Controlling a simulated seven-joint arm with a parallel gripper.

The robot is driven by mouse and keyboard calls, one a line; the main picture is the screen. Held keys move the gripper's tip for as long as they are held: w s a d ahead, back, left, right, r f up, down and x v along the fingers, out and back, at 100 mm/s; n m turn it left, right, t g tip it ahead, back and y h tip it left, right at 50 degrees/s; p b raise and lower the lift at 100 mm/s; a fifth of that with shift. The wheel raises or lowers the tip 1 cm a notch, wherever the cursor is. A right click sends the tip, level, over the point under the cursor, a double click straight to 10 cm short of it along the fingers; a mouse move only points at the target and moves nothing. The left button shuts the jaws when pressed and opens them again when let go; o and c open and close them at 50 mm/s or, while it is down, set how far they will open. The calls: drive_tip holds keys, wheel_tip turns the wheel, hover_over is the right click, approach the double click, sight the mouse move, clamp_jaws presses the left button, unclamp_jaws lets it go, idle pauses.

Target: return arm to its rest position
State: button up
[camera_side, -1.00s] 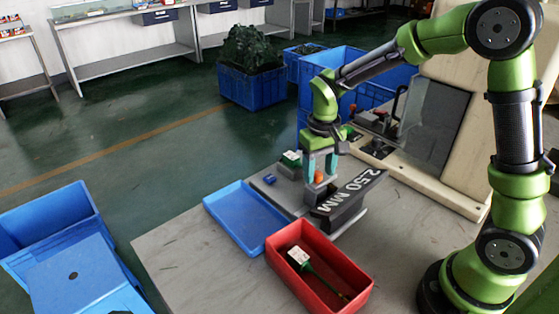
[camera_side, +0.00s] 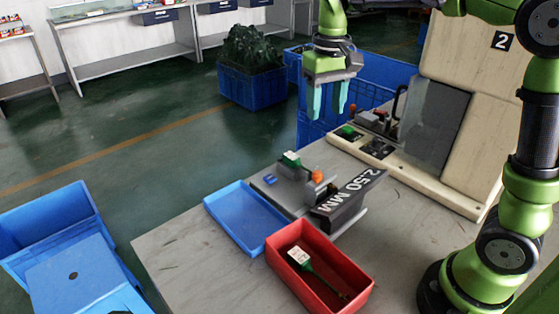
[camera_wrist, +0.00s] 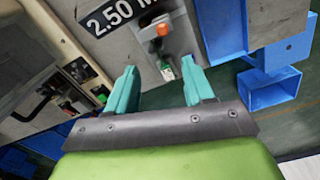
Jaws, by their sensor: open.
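My gripper (camera_side: 329,100) is raised well above the table in the side view. Its two teal fingers point down, are apart and hold nothing. Below it stands the grey fixture labelled 2.50 MM (camera_side: 345,200), with an orange part (camera_side: 318,176) and a green-and-white part (camera_side: 291,159) on it. In the wrist view my gripper (camera_wrist: 160,88) is open, with the orange part (camera_wrist: 163,30) and the green-and-white part (camera_wrist: 166,70) of the fixture beyond the fingers.
A red bin (camera_side: 362,290) on the table holds a green-and-white piece (camera_side: 312,265). A blue tray (camera_side: 213,207) lies beside it. A cream machine (camera_side: 455,195) with a dark window stands at the right. Blue crates (camera_side: 302,128) stand behind the table.

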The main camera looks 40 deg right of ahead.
drive_tip(key=s+a+f+m+t+y, duration=0.1)
drive_tip(key=s+t, duration=0.6)
drive_tip(key=s, duration=0.8)
drive_tip(key=shift+a+f+y, duration=0.5)
drive_tip(key=shift+a+f, duration=0.2)
drive_tip(key=shift+a, duration=0.1)
wheel_tip(320, 180, up, 2)
drive_tip(key=n+g+h, duration=0.1)
drive_tip(key=g+h, duration=0.1)
drive_tip(key=g, duration=0.5)
hover_over(318, 172)
wheel_tip(318, 172, down, 16)
drive_tip(key=shift+f, duration=0.25)
